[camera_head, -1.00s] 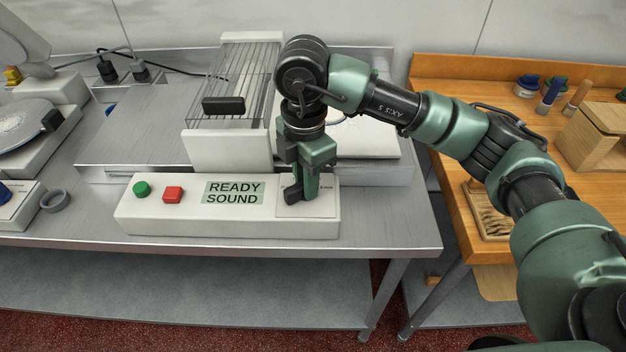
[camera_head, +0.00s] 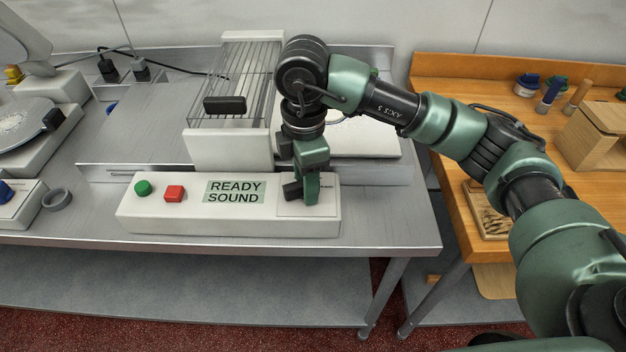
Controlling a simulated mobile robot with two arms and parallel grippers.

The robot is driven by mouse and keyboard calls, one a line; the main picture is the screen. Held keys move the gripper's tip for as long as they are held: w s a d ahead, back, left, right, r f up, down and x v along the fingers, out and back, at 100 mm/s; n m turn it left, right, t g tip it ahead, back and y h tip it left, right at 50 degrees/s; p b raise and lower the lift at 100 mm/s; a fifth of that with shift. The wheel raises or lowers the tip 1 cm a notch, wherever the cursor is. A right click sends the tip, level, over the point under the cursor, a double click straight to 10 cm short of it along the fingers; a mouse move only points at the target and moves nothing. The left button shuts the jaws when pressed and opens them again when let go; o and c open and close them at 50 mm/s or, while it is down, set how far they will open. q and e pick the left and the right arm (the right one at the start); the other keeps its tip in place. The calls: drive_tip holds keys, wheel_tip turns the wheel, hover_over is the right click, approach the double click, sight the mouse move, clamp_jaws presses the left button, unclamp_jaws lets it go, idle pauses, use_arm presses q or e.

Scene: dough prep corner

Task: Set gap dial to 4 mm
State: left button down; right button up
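The white control box (camera_head: 160,218) of the dough machine stands at the front of the steel table. It carries a green button (camera_head: 142,188), a red button (camera_head: 174,194) and a label reading "READY SOUND" (camera_head: 234,192). My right gripper (camera_head: 302,196) points down at the pale plate (camera_head: 322,208) on the box's right end. The gap dial is not visible; the gripper covers the middle of that plate. I cannot tell whether the fingers are shut on anything. My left gripper is not in view.
Behind the box is the machine's white guard (camera_head: 228,150) with a wire grid (camera_head: 252,70) and black handle (camera_head: 224,105). A grey ring (camera_head: 56,200) lies at the left. A wooden table (camera_head: 440,100) stands at the right. The table front is clear.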

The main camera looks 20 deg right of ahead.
drive_tip(key=shift+r+p, duration=1.95)
drive_tip(key=shift+r, duration=1.05)
drive_tip(key=shift+s, duration=0.1)
drive_tip(key=shift+f, duration=0.1)
